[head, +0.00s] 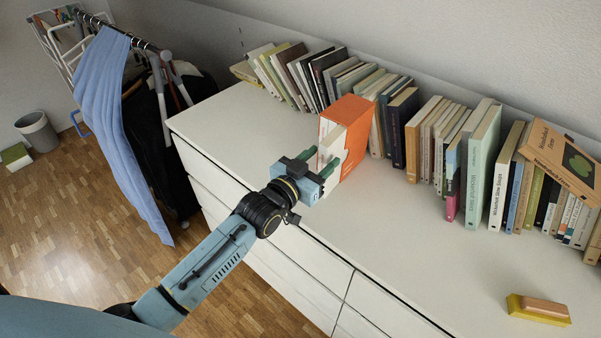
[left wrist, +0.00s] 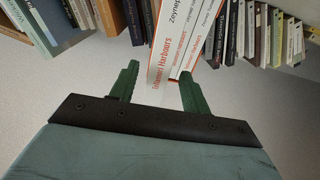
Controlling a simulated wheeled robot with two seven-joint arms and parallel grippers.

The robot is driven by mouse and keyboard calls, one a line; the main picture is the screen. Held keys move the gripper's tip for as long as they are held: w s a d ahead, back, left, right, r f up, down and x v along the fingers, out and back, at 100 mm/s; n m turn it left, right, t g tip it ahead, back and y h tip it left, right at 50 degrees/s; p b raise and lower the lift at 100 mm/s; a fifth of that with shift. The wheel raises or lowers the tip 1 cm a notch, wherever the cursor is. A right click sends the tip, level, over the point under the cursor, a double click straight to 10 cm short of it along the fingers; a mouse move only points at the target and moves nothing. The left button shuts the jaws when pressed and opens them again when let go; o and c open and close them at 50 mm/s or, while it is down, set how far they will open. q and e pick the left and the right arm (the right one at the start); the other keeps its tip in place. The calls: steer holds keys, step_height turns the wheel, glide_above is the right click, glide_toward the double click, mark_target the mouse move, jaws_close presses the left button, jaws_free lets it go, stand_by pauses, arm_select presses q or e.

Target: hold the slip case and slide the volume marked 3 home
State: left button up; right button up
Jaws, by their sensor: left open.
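An orange slip case (head: 347,116) stands upright on the white dresser top, in front of the row of books. White volumes (head: 331,148) show at its open side, facing my left gripper; at least one sticks out of the case. In the left wrist view white spines with red lettering (left wrist: 183,42) show ahead, one reaching nearer than its neighbours. I cannot make out a number 3 on any of them. My left gripper (head: 321,162) is open, its green fingers on either side of the protruding volume's end; contact cannot be told. My right gripper is not in view.
A long row of books (head: 484,165) lines the back of the dresser (head: 420,240). An orange-brown book (head: 558,160) lies on top at the right. A yellow and tan block (head: 540,309) lies at front right. The dresser top between is clear.

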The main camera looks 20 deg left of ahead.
mark_target(324, 145)
arm_select(q)
steer(key=v, duration=0.7)
steer(key=shift+s+p, duration=0.25)
steer(key=shift+p, duration=0.1)
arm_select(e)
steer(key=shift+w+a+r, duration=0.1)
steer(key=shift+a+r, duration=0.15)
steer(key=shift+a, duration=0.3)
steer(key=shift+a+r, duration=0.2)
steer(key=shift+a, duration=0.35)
arm_select(q)
steer(key=shift+a+r, duration=0.1)
